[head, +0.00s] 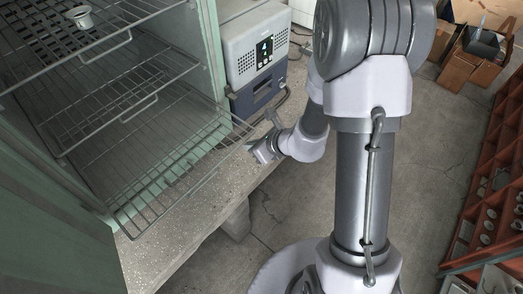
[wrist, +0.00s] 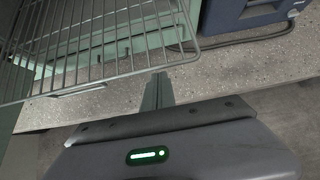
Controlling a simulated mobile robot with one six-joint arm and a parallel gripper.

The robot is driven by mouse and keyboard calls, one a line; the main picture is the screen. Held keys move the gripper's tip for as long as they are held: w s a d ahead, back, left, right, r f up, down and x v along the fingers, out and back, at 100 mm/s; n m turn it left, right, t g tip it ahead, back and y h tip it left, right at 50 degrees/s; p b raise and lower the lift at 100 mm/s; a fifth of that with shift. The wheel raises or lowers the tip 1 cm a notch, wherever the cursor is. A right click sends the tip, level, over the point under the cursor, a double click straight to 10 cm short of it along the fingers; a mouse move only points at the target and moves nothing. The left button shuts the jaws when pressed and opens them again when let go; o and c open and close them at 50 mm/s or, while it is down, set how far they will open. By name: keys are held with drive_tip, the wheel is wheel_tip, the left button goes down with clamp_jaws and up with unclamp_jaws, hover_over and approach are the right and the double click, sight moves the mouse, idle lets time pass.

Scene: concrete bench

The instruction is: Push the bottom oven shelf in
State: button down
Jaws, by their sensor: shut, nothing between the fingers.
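The bottom oven shelf (head: 180,178) is a wire rack, pulled partly out of the pale green oven (head: 208,55) and overhanging the bench in the head view. It also fills the upper left of the wrist view (wrist: 95,40). My gripper (head: 254,149) is at the shelf's front right corner. In the wrist view its fingers (wrist: 158,82) are closed together and empty, with their tips close to the shelf's front rail. I cannot tell whether they touch it.
A grey and blue device (head: 257,55) stands right of the oven. The open door (head: 50,235) is at lower left. The concrete bench (head: 185,238) has bare room in front.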

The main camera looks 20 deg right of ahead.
drive_tip(key=shift+w+a, duration=0.15)
drive_tip(key=shift+w, duration=0.1)
